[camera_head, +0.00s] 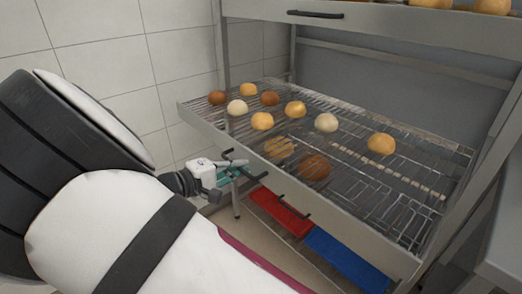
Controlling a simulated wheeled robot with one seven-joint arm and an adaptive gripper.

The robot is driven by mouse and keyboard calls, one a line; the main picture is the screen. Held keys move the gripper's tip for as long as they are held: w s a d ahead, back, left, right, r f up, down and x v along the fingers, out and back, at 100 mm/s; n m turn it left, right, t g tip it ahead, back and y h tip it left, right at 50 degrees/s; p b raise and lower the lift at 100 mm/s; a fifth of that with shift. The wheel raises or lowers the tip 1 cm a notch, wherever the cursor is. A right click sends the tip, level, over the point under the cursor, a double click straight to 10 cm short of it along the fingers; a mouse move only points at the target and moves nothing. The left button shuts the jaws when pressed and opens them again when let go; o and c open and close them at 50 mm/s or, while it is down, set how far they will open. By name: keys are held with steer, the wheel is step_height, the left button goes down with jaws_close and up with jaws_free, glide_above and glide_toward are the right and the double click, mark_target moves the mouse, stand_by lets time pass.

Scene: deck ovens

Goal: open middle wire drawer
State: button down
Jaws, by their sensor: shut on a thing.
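The middle wire drawer (352,222) is a wire rack with a grey front rail, and it stands out from its frame. Several brown, yellow and white rolls lie on its wires. A dark handle (257,178) shows at the left part of its front. My gripper (238,169), with teal fingers, is shut on this handle from the lower left. The exact contact of the fingertips is small and partly hidden by the handle.
Above is another drawer with a dark handle (315,14) and rolls on top. Below lie a red tray (278,211) and a blue tray (345,260), with another dark bar (294,207) near them. A tiled wall is at left. A grey surface (505,245) is at right.

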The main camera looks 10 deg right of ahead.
steer(key=f+p+v, duration=0.1)
steer(key=f+v, duration=0.1)
steer(key=v, duration=0.9)
steer(key=shift+a+f+p, duration=0.2)
steer(key=shift+p, duration=0.15)
steer(key=shift+s, duration=0.15)
steer(key=c, duration=1.7)
jaws_free()
steer(key=v, duration=1.2)
